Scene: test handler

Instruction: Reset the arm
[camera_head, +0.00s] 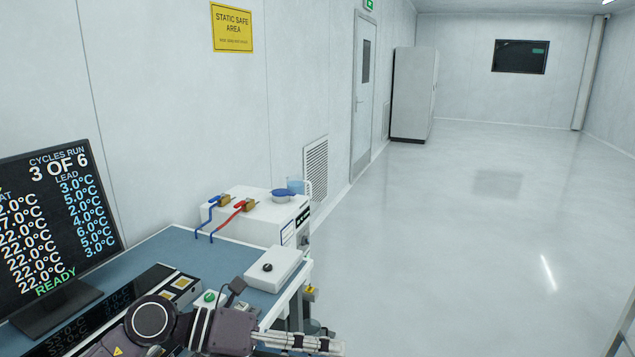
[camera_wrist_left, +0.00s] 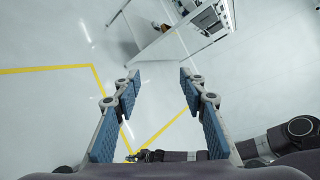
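My left arm comes in along the bottom of the head view, in front of the bench. My left gripper (camera_head: 312,344) lies low near the bench's front right corner, seen from the side. In the left wrist view my left gripper (camera_wrist_left: 158,84) has its two blue-padded fingers wide apart, with only floor and yellow tape lines between them. It holds nothing. A dark jointed arm link shows at the lower right of the wrist view. My right gripper does not show clearly in either view.
The floor (camera_head: 480,240) to the right is clear.

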